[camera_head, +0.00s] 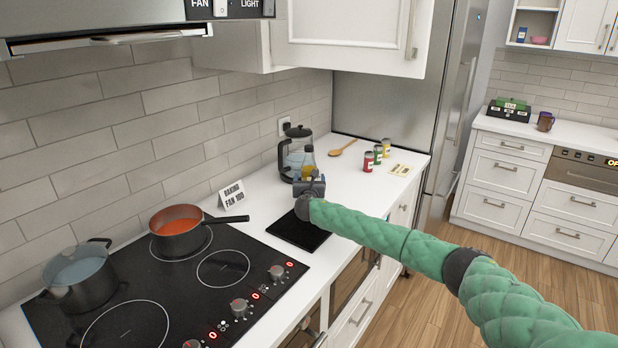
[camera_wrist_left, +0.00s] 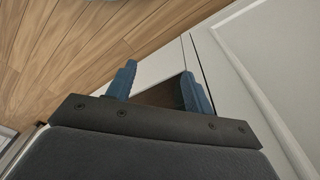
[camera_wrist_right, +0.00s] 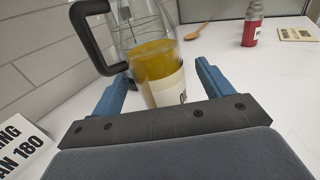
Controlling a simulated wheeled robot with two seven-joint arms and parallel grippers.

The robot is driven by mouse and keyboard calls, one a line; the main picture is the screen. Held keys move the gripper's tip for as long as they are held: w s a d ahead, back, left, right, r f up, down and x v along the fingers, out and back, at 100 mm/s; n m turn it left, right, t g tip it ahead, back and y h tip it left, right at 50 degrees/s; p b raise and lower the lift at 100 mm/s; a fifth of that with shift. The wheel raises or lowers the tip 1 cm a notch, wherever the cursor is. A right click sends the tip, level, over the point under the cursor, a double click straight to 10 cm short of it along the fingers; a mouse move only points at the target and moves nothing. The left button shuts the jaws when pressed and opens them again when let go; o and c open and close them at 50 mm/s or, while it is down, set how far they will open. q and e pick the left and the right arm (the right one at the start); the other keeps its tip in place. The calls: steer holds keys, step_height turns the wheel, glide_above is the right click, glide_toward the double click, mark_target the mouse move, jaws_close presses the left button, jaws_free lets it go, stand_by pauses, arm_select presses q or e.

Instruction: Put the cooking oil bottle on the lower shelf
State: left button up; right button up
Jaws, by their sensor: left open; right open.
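The cooking oil bottle (camera_wrist_right: 160,72), clear with yellow oil and a pale label, stands on the white counter in the right wrist view. In the head view its upper part (camera_head: 308,161) shows just behind my right gripper (camera_head: 311,181), which hides the rest. My right gripper (camera_wrist_right: 160,78) is open, with one finger on each side of the bottle; contact cannot be told. My left gripper (camera_wrist_left: 158,72) is open and empty in its wrist view, near pale cabinet fronts and above the wood floor. An open shelf (camera_head: 534,44) shows at the upper right; I cannot tell whether it is the lower shelf.
A glass kettle (camera_head: 293,148) stands close behind the bottle. A baking sign (camera_head: 233,194), an orange-filled pan (camera_head: 178,238) and a pot (camera_head: 82,280) are to the left.

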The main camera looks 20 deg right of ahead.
mark_target(309, 173)
steer(key=p+x, duration=0.1)
steer(key=x, duration=0.2)
steer(key=shift+a, duration=0.15)
arm_select(q)
steer(key=shift+s+a+f, duration=0.1)
steer(key=shift+s+f, duration=0.05)
steer(key=shift+f, duration=0.55)
steer(key=shift+s+a+f, duration=0.15)
steer(key=shift+s+f, duration=0.05)
steer(key=shift+f, duration=0.55)
steer(key=shift+s+a+f, duration=0.1)
steer(key=shift+s+f, duration=0.05)
steer(key=shift+f, duration=0.55)
arm_select(e)
steer(key=shift+w+d, duration=0.3)
steer(key=shift+w, duration=0.15)
steer(key=c, duration=1.6)
arm_select(q)
steer(key=shift+r, duration=0.1)
arm_select(e)
steer(key=shift+r, duration=0.2)
